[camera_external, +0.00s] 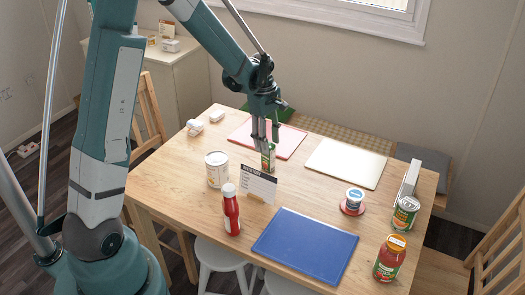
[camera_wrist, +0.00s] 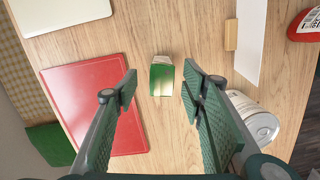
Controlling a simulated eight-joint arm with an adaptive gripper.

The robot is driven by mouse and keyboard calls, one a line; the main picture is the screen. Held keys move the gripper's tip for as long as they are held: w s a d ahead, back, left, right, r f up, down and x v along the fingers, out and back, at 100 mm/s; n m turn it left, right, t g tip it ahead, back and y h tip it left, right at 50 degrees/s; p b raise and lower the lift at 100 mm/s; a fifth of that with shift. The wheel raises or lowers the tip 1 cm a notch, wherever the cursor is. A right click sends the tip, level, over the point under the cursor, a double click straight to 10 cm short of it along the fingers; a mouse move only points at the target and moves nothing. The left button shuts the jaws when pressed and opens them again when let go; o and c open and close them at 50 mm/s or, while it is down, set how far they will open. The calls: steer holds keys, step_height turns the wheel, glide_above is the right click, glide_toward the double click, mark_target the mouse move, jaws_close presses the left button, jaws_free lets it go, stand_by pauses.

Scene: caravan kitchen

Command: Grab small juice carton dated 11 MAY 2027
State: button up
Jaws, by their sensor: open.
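A small carton (camera_external: 268,158), green and white, stands on the wooden table near its middle. In the wrist view, the carton (camera_wrist: 162,78) shows between and just beyond my fingertips. Its date cannot be read in either view. My gripper (camera_external: 266,137) points down over the carton. In the wrist view, my gripper (camera_wrist: 160,85) is open, with one finger on each side and visible gaps to the carton. The fingers partly hide the carton in the external view.
A standing card (camera_external: 257,184) is close in front of the carton; a white can (camera_external: 217,169) and red bottle (camera_external: 231,210) are to its left. Red (camera_external: 282,145), white (camera_external: 345,163) and blue (camera_external: 305,244) boards lie around. A jar (camera_external: 390,257) and tins stand at right.

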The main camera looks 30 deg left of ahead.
mark_target(270, 158)
steer(key=shift+f, duration=0.1)
steer(key=shift+d+f, duration=0.15)
steer(key=shift+f, duration=1.05)
steer(key=shift+s+d+f+b, duration=0.15)
steer(key=shift+f+b, duration=0.3)
steer(key=shift+f, duration=0.85)
steer(key=shift+s+d+f+b, duration=0.1)
steer(key=shift+f+b, duration=0.35)
steer(key=shift+f, duration=0.85)
steer(key=c, duration=1.1)
